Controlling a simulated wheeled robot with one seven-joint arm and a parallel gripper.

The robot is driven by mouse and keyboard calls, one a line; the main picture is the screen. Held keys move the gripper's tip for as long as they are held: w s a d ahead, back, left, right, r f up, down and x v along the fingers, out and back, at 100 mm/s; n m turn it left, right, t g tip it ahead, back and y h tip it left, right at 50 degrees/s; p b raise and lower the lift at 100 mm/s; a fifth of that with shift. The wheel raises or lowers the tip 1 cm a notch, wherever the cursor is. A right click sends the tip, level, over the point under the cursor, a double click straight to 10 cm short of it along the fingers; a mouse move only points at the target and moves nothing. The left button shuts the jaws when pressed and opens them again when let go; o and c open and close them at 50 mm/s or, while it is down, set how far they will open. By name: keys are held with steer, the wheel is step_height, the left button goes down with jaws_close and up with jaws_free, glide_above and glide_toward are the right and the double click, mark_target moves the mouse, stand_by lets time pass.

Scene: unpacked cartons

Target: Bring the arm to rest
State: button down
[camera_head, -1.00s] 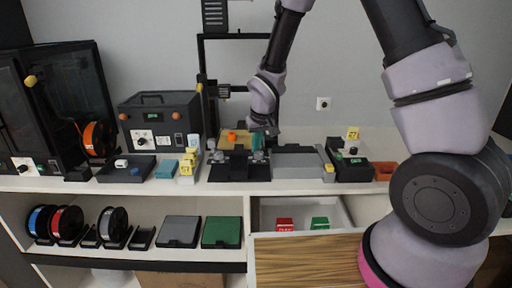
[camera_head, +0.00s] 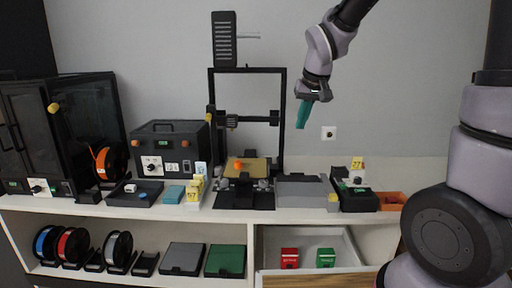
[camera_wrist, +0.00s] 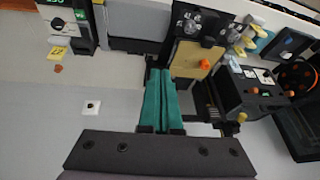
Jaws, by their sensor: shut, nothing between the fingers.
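My gripper (camera_head: 302,122) is raised in front of the grey wall, well above the bench top and to the right of the 3D printer's frame. Its teal fingers point down and are closed together with nothing between them. In the wrist view the two teal fingers (camera_wrist: 160,78) lie side by side. My arm comes in from the top right of the head view and is bent, not folded in.
The 3D printer (camera_head: 281,100) has an orange piece (camera_head: 238,166) on its bed. A grey box (camera_head: 302,191) and an orange tray (camera_head: 391,201) stand to its right. An open drawer (camera_head: 344,241) holds red and green boxes. The air around the gripper is clear.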

steer(key=s+d+r+m+t, duration=0.1)
steer(key=s+d+r+m, duration=0.1)
steer(key=s+d+r, duration=0.3)
steer(key=s+d+r+m+t, duration=0.1)
steer(key=s+d+r+m, duration=0.2)
steer(key=s, duration=0.9)
steer(key=d+r, duration=0.2)
steer(key=d, duration=0.1)
steer(key=shift+s+r+t+y, duration=0.3)
